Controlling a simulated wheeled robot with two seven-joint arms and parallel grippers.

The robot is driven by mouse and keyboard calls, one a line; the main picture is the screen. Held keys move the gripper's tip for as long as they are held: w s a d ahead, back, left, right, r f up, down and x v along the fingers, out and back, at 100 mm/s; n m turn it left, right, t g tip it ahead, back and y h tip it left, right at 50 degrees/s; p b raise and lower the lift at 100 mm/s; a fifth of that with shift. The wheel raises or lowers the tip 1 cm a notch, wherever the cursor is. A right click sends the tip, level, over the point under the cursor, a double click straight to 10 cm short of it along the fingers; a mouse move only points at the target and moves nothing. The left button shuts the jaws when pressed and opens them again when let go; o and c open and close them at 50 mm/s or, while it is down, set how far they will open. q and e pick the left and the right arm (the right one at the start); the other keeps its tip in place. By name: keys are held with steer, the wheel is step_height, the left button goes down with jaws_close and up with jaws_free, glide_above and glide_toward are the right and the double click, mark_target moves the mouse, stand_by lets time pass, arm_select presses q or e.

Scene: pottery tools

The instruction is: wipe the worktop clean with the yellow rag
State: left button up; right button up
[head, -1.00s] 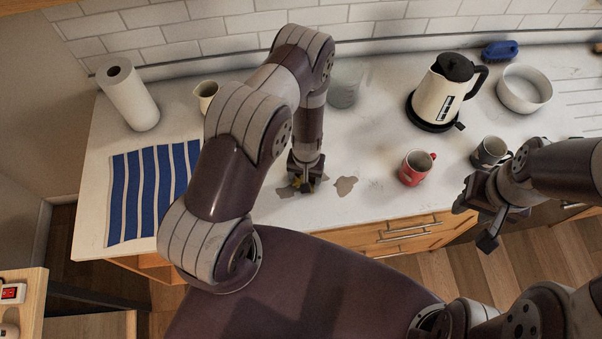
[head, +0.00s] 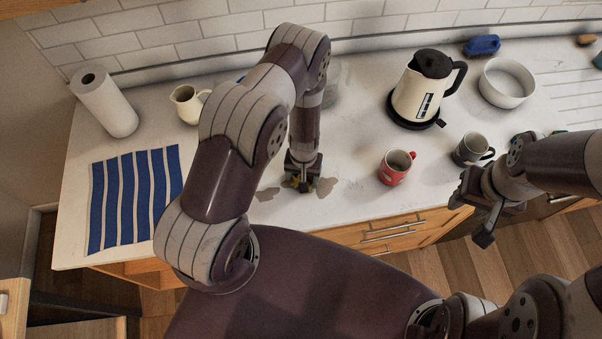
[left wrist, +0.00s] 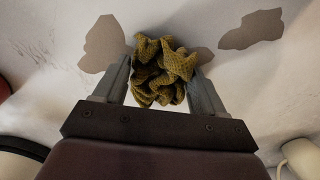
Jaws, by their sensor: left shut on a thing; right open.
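The crumpled yellow rag (left wrist: 163,72) is between the fingers of my left gripper (head: 302,184), which is shut on it. In the head view only a little of the rag (head: 299,184) shows, low at the white worktop (head: 352,208). One brownish stain (head: 267,194) lies left of the gripper and another stain (head: 326,186) close on its right. The left wrist view shows a stain on the left (left wrist: 103,46), a stain at the upper right (left wrist: 252,29) and a bit of stain beside the rag. My right gripper (head: 473,214) is open and empty near the front edge.
A red mug (head: 394,170) and a dark mug (head: 469,150) stand to the right. Behind are the kettle (head: 416,98), white bowl (head: 507,85) and blue brush (head: 482,45). A striped cloth (head: 130,200), paper roll (head: 108,105) and cream jug (head: 187,105) are left.

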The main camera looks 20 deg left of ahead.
mark_target(285, 184)
arm_select(q)
steer(key=shift+w+d, duration=0.1)
steer(key=shift+d, duration=0.1)
steer(key=shift+s+a, duration=0.25)
steer(key=shift+a, duration=0.05)
steer(key=shift+f+b, duration=0.15)
steer(key=shift+b, duration=0.15)
steer(key=shift+s+a+f+b, duration=0.1)
steer(key=shift+s+a+b, duration=0.3)
steer(key=shift+a+b, duration=0.5)
steer(key=s+a, duration=0.1)
steer(key=a, duration=0.1)
steer(key=shift+s+a+r+b, duration=0.2)
steer(key=shift+s+a+b, duration=0.1)
steer(key=shift+s+b, duration=0.1)
steer(key=shift+w, duration=0.1)
